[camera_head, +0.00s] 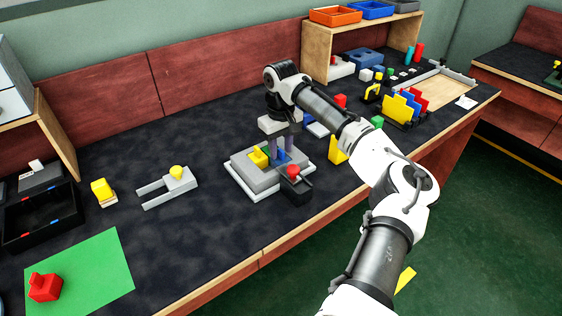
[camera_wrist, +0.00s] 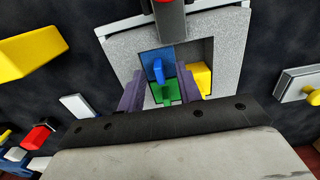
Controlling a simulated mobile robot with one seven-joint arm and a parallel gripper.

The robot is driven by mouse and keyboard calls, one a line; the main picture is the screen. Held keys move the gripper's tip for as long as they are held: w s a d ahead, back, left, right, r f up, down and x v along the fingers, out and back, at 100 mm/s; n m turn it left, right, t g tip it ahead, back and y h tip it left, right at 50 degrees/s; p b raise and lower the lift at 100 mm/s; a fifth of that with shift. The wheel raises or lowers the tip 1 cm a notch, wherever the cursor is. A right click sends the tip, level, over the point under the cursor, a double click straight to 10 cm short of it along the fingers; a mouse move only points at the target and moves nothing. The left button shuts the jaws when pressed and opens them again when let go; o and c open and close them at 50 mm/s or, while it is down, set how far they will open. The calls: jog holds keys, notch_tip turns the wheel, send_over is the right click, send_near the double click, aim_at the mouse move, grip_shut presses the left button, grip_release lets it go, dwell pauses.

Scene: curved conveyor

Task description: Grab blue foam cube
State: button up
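A grey foam block (camera_head: 243,173) on a white base has a recess with coloured pieces in it. The blue foam cube (camera_wrist: 150,58), with a raised blue tab, sits at one side of the recess; part of it shows in the head view (camera_head: 281,155). A green piece (camera_wrist: 171,92) sits against it, and a yellow piece (camera_wrist: 200,77) is beside them. My gripper (camera_wrist: 160,74) is over the recess, its purple fingers apart on either side of the blue and green pieces. It is open, with nothing held. Whether the fingertips touch the blue cube cannot be told.
A black box with a red knob (camera_head: 293,171) stands right at the block's near edge. A grey forked fixture with a yellow knob (camera_head: 176,172) lies to the left. A yellow block (camera_head: 338,150) stands to the right. The dark tabletop left of the block is mostly clear.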

jog(key=shift+c, duration=0.4)
grip_shut()
